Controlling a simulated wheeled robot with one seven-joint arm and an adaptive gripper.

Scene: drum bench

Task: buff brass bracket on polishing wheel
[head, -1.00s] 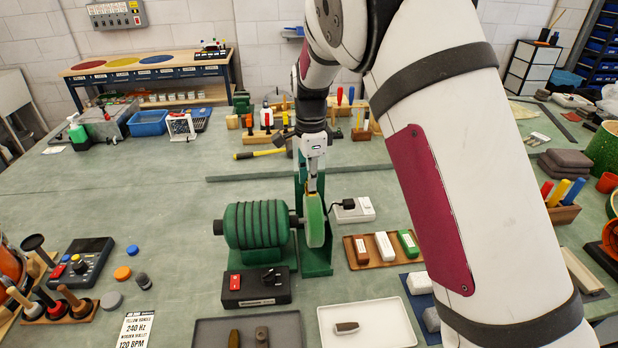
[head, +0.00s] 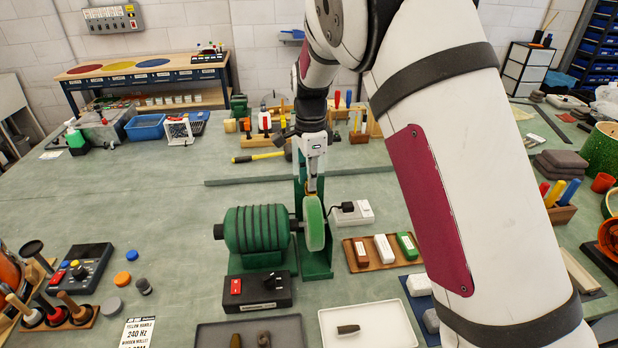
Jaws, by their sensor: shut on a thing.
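My gripper (head: 313,172) points down just above the polishing wheel and is shut on a small brassy piece, which I take to be the brass bracket (head: 312,186). Only a sliver of the bracket shows between the fingertips and the wheel's top; I cannot tell if they touch. The polishing wheel (head: 314,226) is a pale green upright disc on the right end of the ribbed green motor (head: 257,228). I cannot tell whether it turns.
A black control box (head: 257,290) with a red switch stands before the motor. A white tray (head: 385,330) holds one dark piece; a grey tray (head: 210,335) holds two. A wooden tray (head: 352,258) with coloured bars lies right of the wheel. Free bench lies left.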

